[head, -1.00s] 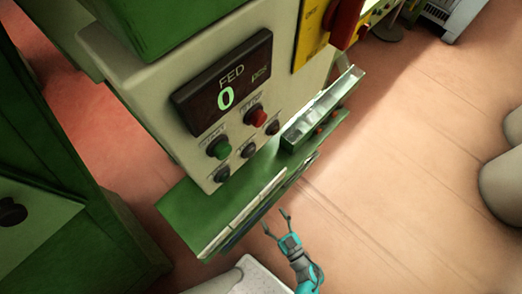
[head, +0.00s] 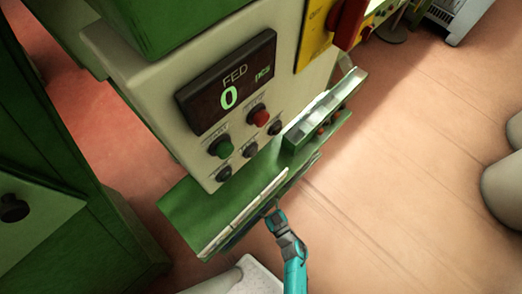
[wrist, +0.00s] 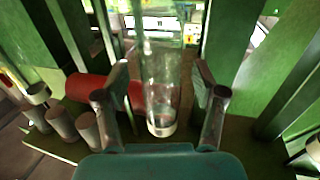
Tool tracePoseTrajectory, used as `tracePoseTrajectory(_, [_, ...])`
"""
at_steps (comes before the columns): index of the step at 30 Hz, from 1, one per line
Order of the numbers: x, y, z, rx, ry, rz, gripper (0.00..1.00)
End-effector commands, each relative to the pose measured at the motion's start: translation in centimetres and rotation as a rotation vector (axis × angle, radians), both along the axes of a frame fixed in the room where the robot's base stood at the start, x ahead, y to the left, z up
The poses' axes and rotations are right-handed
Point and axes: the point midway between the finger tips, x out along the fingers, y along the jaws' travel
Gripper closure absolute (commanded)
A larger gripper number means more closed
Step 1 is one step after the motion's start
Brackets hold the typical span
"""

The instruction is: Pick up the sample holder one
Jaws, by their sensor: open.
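A clear, glass-like tube (wrist: 160,85) stands in the middle of the wrist view, with a pale ring near its lower end. It looks like the sample holder, but no label can be read on it. My gripper (wrist: 160,105) is open, with one finger on each side of the tube and a visible gap to both. In the head view my gripper (head: 271,211) is at the front edge of the machine's green ledge (head: 195,215). Its fingertips are hidden there, and the tube cannot be made out in that view.
A red cylinder (wrist: 88,88) lies behind my left finger. Several short grey-brown cylinders (wrist: 60,123) stand at the left. Green walls (wrist: 233,45) rise on both sides. The machine's panel has a display (head: 228,84) reading FED 0. Open floor (head: 400,190) lies to the right.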

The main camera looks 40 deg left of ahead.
Motion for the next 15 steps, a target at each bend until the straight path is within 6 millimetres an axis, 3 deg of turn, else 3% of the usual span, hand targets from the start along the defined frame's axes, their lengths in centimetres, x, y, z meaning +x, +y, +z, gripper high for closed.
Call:
tracePoseTrajectory(9, [0.13,0.38,-0.01,0.000,-0.001,0.000,0.33])
tracePoseTrajectory(15, [0.13,0.37,-0.01,0.000,-0.001,0.000,0.83])
